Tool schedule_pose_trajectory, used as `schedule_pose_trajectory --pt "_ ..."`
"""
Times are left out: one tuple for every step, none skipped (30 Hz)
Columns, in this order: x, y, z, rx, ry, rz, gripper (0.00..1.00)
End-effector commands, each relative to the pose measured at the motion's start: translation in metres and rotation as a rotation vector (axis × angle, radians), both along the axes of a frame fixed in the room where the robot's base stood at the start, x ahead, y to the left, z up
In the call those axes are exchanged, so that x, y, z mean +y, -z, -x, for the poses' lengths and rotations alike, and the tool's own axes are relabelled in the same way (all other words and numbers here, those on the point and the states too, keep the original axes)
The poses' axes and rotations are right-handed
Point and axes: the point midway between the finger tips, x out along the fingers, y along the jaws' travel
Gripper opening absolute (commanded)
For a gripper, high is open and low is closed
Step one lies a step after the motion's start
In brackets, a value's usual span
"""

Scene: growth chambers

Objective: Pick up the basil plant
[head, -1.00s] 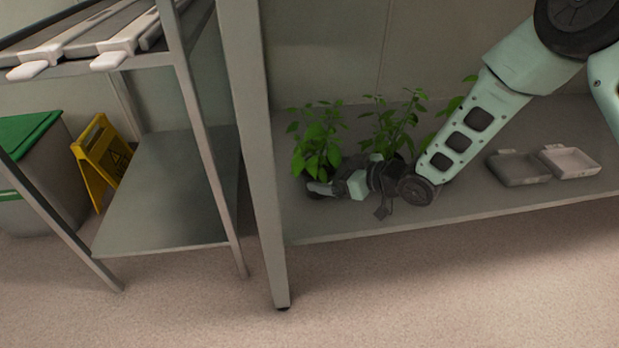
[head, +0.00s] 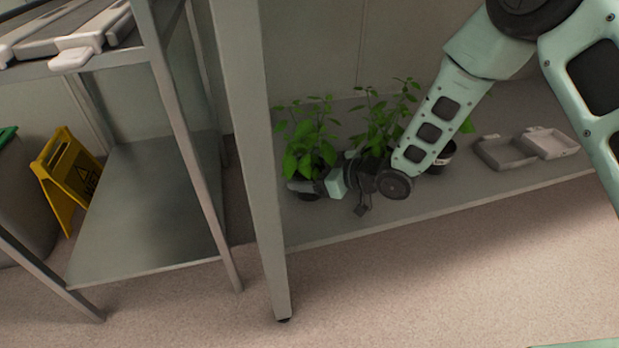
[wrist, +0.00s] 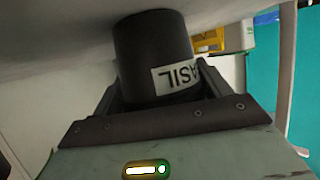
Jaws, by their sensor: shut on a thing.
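The basil plant (head: 306,152) is the leafy green plant at the left end of the low shelf in the head view. My gripper (head: 303,188) reaches it low from the right and is shut on its pot. In the wrist view the dark pot (wrist: 150,50) sits between the fingers, with a white label (wrist: 176,77) reading "ASIL", seen upside down. The pot's far side is hidden. I cannot tell whether the pot touches the shelf or is slightly raised.
A second leafy plant (head: 384,118) stands close right of the basil, partly behind my arm. A third pot (head: 441,160) shows behind my forearm. Two shallow trays (head: 505,153) (head: 551,142) lie farther right. A shelf post (head: 243,150) stands just left. A yellow sign (head: 70,172) is far left.

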Motion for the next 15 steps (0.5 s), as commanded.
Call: schedule_pose_trajectory --pt "0.000 -0.001 0.000 0.000 0.000 -0.001 0.45" --pt "0.000 -0.001 0.000 0.000 0.000 -0.001 0.45" --pt "0.000 -0.001 0.000 0.000 0.000 -0.001 0.45" --pt "0.000 -0.002 0.000 0.000 0.000 -0.001 0.45" --pt "0.000 -0.003 0.000 0.000 0.000 -0.001 0.45" --pt "0.000 -0.004 0.000 -0.001 0.000 -0.002 0.45" --pt "0.000 -0.006 0.000 -0.001 0.000 -0.002 0.45" --pt "0.000 -0.008 0.000 -0.001 0.000 -0.002 0.45" --pt "0.000 -0.011 0.000 -0.001 0.000 -0.002 0.45" --pt "0.000 -0.013 0.000 -0.001 0.000 -0.002 0.45" --pt "0.000 -0.016 0.000 -0.001 0.000 -0.002 0.45" --pt "0.000 -0.020 0.000 -0.001 0.000 -0.002 0.45" --pt "0.000 -0.023 0.000 -0.001 0.000 -0.002 0.45" --pt "0.000 -0.026 0.000 -0.001 0.000 -0.002 0.45" --pt "0.000 -0.031 0.000 -0.002 0.000 -0.001 0.45"
